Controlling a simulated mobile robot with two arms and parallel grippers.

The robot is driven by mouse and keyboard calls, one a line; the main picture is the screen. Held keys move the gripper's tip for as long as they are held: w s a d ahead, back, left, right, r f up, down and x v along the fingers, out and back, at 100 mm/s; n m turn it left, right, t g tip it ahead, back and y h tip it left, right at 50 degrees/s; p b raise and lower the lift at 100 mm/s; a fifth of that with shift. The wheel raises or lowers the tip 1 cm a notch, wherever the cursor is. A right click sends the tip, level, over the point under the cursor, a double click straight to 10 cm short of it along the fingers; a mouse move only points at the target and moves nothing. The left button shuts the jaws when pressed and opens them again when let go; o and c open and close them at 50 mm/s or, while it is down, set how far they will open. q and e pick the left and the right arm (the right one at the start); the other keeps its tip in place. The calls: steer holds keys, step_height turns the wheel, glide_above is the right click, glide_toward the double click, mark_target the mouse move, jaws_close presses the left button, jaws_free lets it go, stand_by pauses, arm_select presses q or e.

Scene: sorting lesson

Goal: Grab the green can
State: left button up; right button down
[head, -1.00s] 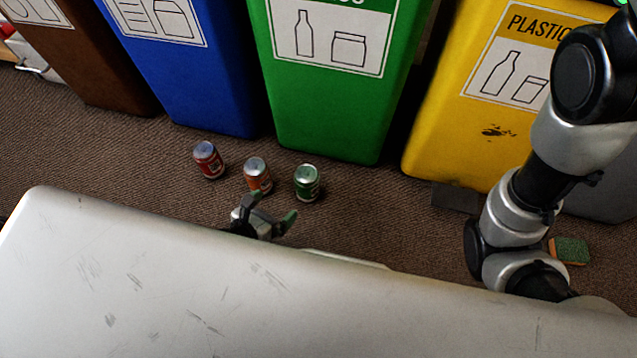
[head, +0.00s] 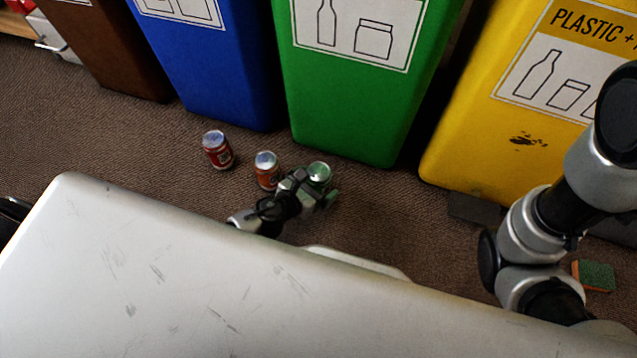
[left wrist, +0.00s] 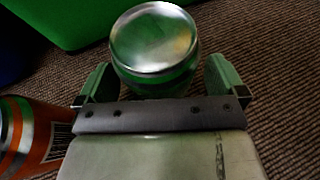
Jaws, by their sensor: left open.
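The green can (head: 319,174) stands upright on the carpet, right of the other cans. In the left wrist view the green can (left wrist: 154,48) fills the top middle, its silver lid facing the camera. My left gripper (head: 318,190) is at the can's near side. The left wrist view shows its two green fingers (left wrist: 165,80) open, one on each side of the can's near part; I cannot tell whether they touch it. The gripper hides the can's lower part in the head view. My right arm shows at the right of the head view, but its gripper is not in view.
An orange can (head: 267,171) stands close left of my left gripper, and a red can (head: 217,150) farther left. Blue (head: 222,85), green (head: 345,115) and yellow (head: 470,150) bins stand behind. A sponge (head: 594,275) lies at the right.

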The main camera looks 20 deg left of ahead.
arm_select(q)
steer(key=shift+w+d+f, duration=0.1)
steer(key=shift+w, duration=0.1)
steer(key=c, duration=1)
